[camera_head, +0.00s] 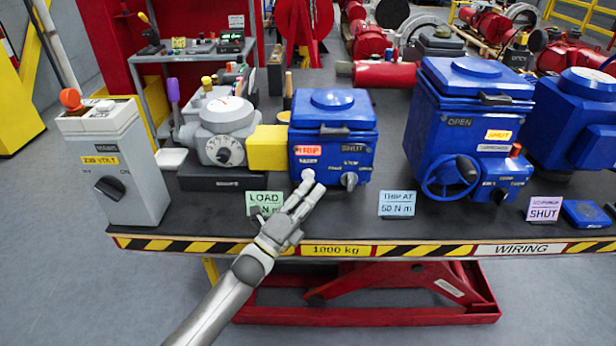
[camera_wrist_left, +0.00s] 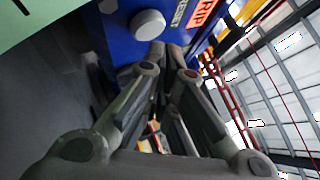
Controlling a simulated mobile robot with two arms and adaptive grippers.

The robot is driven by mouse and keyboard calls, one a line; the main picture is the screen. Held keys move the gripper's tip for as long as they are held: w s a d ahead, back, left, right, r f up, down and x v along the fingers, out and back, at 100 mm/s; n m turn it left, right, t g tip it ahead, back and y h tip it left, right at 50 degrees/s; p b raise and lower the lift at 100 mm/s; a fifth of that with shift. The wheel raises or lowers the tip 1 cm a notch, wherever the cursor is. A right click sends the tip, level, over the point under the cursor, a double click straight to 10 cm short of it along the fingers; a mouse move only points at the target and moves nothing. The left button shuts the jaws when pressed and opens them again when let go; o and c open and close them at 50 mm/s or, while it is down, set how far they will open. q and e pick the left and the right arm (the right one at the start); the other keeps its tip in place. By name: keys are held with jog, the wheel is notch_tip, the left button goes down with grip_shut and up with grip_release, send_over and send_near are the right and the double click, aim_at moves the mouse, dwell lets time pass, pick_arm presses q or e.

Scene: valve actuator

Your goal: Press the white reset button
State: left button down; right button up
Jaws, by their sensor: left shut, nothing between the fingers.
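The white reset button (camera_head: 308,175) is a small round knob low on the front of the middle blue actuator box (camera_head: 333,135), below its orange TRIP label (camera_head: 308,150). It also shows in the left wrist view as the pale round button (camera_wrist_left: 148,24) on the blue face. My left gripper (camera_head: 314,188) is shut and empty, its fingertips just below and right of the button in the head view. In the left wrist view the fingertips (camera_wrist_left: 165,52) are close to the blue face beside the button. I cannot tell whether they touch it. My right gripper is not in view.
A black selector knob (camera_head: 349,180) sits right of the button on the same box. A green LOAD card (camera_head: 264,202) and a blue card (camera_head: 397,204) stand nearby on the dark table (camera_head: 350,225). A grey switch box (camera_head: 115,165) stands at left, a larger blue actuator (camera_head: 468,130) at right.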

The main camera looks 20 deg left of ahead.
pick_arm(q)
jog(key=shift+w+a, duration=0.1)
jog(key=shift+w, duration=0.2)
jog(key=shift+w+a+b, duration=0.1)
jog(key=shift+w+b, duration=0.3)
dwell(0.6)
jog(key=shift+r, duration=0.1)
jog(key=shift+s+d+p, duration=0.2)
jog(key=shift+s+p, duration=0.15)
jog(key=shift+s, duration=0.5)
jog(key=shift+s+d, duration=0.1)
jog(key=shift+s, duration=0.15)
jog(key=shift+s+d+p, duration=0.2)
jog(key=shift+s+p, duration=0.15)
jog(key=shift+s, duration=0.35)
jog(key=shift+s+d+p, duration=0.2)
jog(key=shift+s+p, duration=0.15)
jog(key=shift+s, duration=0.35)
jog(key=shift+s+d+p, duration=0.2)
jog(key=shift+s+p, duration=0.15)
jog(key=shift+s, duration=0.35)
